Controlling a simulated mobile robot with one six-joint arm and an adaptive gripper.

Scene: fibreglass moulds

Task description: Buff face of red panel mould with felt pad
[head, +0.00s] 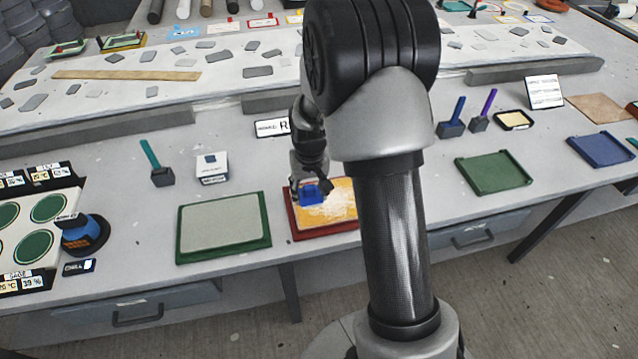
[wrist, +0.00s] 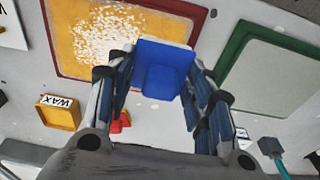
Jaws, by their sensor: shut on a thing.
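The red panel mould (head: 293,221) lies on the bench in the head view, partly hidden behind my arm. Its yellow-orange face (head: 340,203) carries a whitish, speckled patch. In the wrist view the mould (wrist: 55,50) is at upper left, with the white patch (wrist: 105,35) on its face. My gripper (head: 311,188) is shut on a blue block-like pad (head: 311,196), over the left part of the mould in the head view. In the wrist view the pad (wrist: 165,68) sits between the fingers, at the mould's edge. I cannot tell whether it touches the face.
A green mould with a grey face (head: 222,225) lies just left. A tool with a teal handle (head: 150,154) and a white box (head: 212,167) stand behind it. A yellow wax tin (head: 515,119), a green tray (head: 493,172) and a blue tray (head: 602,150) are to the right.

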